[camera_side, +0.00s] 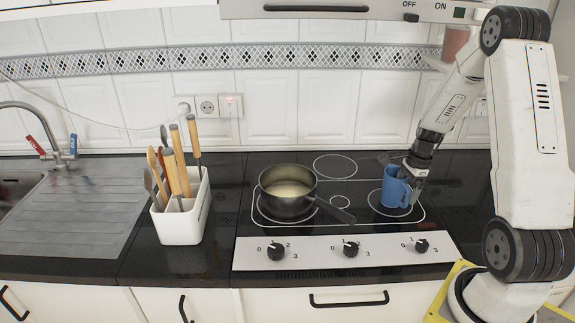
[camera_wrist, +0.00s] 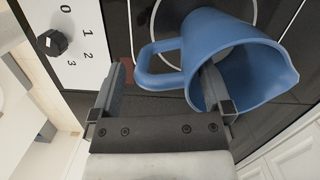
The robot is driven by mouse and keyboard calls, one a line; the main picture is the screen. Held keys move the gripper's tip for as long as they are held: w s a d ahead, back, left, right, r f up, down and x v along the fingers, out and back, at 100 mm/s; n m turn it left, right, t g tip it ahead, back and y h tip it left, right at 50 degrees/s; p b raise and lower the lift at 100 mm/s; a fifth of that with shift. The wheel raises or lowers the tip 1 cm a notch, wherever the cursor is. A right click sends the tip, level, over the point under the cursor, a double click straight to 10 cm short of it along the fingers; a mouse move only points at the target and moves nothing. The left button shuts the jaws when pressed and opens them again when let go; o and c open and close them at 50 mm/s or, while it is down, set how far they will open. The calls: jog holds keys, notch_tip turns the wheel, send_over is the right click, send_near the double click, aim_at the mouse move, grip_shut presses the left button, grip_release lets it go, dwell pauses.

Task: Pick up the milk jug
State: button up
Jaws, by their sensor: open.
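In the wrist view my gripper (camera_wrist: 165,68) is open, with the blue jug (camera_wrist: 222,40) close in front. The jug's handle reaches into the space between the fingers. The right finger overlaps the jug's open mouth and appears to be inside it; the left finger is outside, beyond the handle. I cannot tell whether either finger touches the jug.
A white utensil holder (camera_side: 183,219) stands farther left, beside the sink drainer (camera_side: 75,215). Knobs (camera_side: 351,249) line the hob's front. The tiled wall is behind.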

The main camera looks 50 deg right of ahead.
jog(key=shift+a+f, duration=0.1)
jog(key=shift+f, duration=0.5)
grip_shut()
